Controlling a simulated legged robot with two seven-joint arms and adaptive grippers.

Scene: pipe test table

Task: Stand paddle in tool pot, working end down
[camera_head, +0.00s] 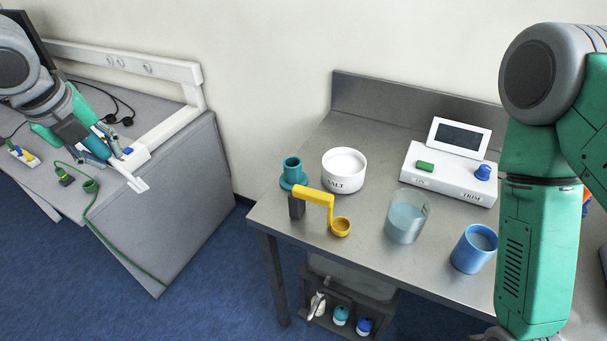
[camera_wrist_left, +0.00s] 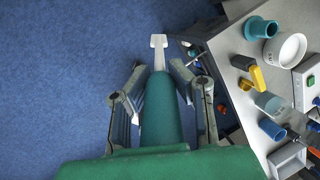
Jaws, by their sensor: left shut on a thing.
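My left gripper (camera_head: 112,143) is shut on the paddle (camera_head: 134,181), in front of the grey bench at the left. The paddle has a teal handle and a white shaft with a wider flat end, which points away from the gripper, down and to the right. In the left wrist view the paddle (camera_wrist_left: 159,52) runs between the fingers (camera_wrist_left: 157,78), over blue floor. A blue open cup (camera_head: 474,248), possibly the tool pot, stands upright on the steel table. A teal flanged cup (camera_head: 292,171) also stands there; I cannot tell for certain which is the pot.
The steel table (camera_head: 362,247) also holds a white salt tub (camera_head: 344,170), a yellow scoop (camera_head: 318,197), a clear beaker (camera_head: 407,217) and a white scale (camera_head: 450,181). My right arm blocks the right side. Blue floor separates table and grey bench (camera_head: 181,199).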

